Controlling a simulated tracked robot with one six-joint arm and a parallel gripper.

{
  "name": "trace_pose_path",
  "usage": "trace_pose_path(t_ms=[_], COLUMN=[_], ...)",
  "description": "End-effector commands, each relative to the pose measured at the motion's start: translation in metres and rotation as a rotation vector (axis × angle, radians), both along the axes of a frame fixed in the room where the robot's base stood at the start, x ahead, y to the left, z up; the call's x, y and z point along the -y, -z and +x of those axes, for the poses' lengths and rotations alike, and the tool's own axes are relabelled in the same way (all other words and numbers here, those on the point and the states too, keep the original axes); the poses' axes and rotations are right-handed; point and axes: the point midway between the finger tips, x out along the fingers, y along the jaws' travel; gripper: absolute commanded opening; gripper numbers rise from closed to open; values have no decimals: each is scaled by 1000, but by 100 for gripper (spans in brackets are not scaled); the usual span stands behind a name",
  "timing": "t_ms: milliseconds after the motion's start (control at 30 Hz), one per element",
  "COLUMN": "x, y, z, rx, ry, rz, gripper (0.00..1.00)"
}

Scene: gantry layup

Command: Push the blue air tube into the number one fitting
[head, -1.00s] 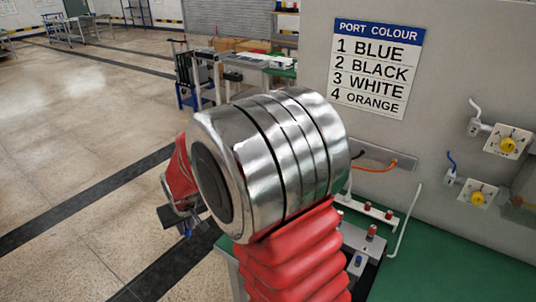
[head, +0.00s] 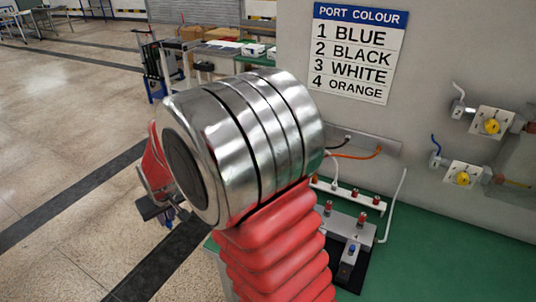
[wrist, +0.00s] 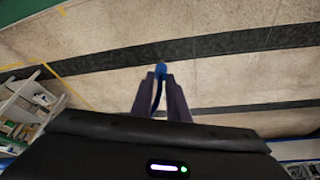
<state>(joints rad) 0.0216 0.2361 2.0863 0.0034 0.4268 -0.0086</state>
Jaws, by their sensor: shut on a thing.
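In the wrist view my gripper (wrist: 161,78) is shut on the blue air tube (wrist: 161,69). The tube's blue end shows at the fingertips, and its darker length runs back between the fingers. Beyond it is only floor. In the head view my gripper (head: 164,212) is partly hidden behind my arm, left of the bench, and the tube cannot be made out clearly. A grey fitting block (head: 341,233) on the bench carries red-topped fittings and a blue-topped one (head: 351,249). No numbers are readable on them, so I cannot tell which is number one.
The wall sign (head: 360,52) lists 1 blue, 2 black, 3 white, 4 orange. Black, white and orange (head: 362,156) tubes hang near a wall bracket. A white rail (head: 348,194) with red fittings and a white tube (head: 394,205) are on the green bench (head: 448,245). Yellow-knobbed valves (head: 463,178) are at right.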

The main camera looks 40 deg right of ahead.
Motion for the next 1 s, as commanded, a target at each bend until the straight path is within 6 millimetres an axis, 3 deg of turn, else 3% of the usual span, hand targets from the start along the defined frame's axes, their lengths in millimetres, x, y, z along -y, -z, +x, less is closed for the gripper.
trace_pose_path(t_ms=[167, 467, 800, 1000], x=[43, 145, 252, 293], y=[-17, -58, -106, -128], z=[0, -19, -67, -97], rx=[2, 1, 1, 1], ry=[62, 205, 361, 427], rz=[-1, -4, -2, -1], gripper=[0, 0, 0, 0])
